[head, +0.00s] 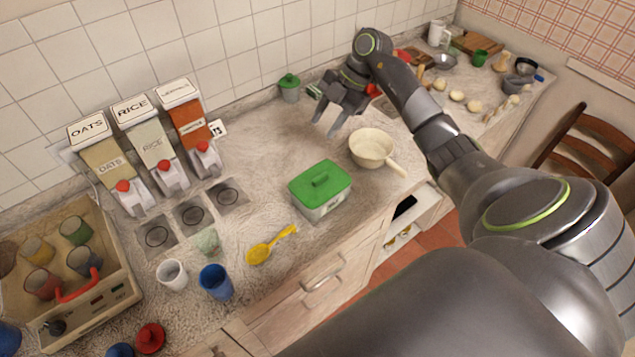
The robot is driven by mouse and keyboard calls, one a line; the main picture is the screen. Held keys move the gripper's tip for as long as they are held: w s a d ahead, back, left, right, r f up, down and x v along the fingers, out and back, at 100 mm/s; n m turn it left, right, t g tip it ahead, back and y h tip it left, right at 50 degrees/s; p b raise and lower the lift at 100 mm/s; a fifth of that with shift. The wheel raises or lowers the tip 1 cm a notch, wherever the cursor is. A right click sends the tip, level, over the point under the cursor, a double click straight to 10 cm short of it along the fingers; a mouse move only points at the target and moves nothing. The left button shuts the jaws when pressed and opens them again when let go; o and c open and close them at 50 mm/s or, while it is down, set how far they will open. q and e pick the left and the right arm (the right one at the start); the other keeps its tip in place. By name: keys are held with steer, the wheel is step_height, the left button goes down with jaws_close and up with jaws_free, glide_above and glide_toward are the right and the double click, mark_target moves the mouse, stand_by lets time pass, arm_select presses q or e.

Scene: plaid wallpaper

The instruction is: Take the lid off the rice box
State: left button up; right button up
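A clear-sided box (318,207) with a green lid (320,180) stands on the counter near its front edge. A small label on the box's front is too small to read. My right gripper (326,124) is open and empty, fingers pointing down, over the counter behind the box and apart from it. My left gripper is not in view. A tall dispenser marked RICE (152,145) stands at the wall between two others.
A cream pan (371,148) stands right of the box, its handle toward the counter edge. A wooden crate (105,307) holds several cups. The counter behind the box is clear.

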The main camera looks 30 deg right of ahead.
steer(key=s+d+r+m+g+h, duration=0.1)
steer(key=d+r+h, duration=0.1)
steer(key=d, duration=0.1)
steer(key=b, duration=1)
glide_above(320, 177)
steer(key=d, duration=0.2)
steer(key=shift+g, duration=0.3)
steer(key=f, duration=1.2)
steer(key=shift+w+d, duration=0.2)
steer(key=shift+w, duration=0.05)
steer(key=shift+b+x, duration=0.6)
steer(key=shift+x, duration=0.35)
steer(key=shift+p+x, duration=0.5)
steer(key=shift+x, duration=0.6)
steer(key=shift+s+a+f, duration=0.1)
steer(key=shift+a+f, duration=0.05)
steer(key=shift+f, duration=0.1)
jaws_close()
